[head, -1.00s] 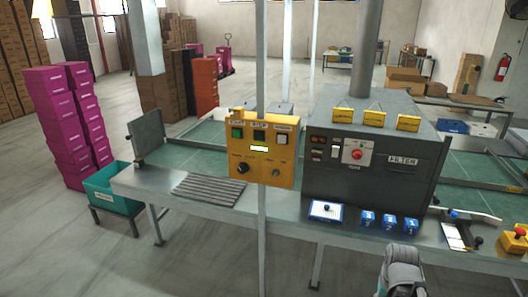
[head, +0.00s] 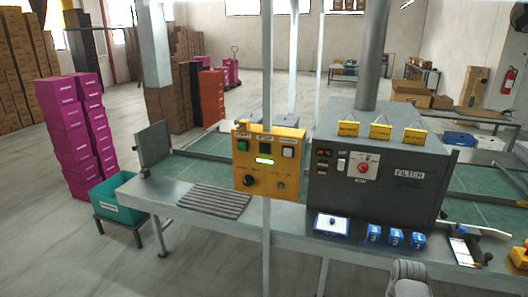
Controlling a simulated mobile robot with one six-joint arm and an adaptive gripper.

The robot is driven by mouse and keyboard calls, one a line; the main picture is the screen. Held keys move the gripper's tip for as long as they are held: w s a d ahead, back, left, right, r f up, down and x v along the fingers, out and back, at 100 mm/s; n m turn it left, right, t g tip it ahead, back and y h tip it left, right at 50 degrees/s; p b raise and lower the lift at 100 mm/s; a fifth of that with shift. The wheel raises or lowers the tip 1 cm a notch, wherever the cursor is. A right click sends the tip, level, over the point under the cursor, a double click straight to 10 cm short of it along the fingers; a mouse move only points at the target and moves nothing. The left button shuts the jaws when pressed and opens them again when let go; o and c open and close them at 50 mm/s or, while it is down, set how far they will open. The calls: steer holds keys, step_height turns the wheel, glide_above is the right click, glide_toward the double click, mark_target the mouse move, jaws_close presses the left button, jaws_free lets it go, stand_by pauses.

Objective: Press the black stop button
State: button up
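The yellow control box (head: 268,185) stands on a post at the front edge of the metal bench. Its top row has a green button (head: 242,146) at the left, a dark button (head: 265,149) in the middle and a pale button (head: 288,152) at the right. The small label over the dark one appears to read STOP. A grey rounded part of my arm shows at the bottom right edge, well apart from the box. My gripper's fingers are not in view.
A dark grey filter machine (head: 375,180) with a red knob stands right of the box. A teal bin (head: 118,200) is at the left. The front floor is clear.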

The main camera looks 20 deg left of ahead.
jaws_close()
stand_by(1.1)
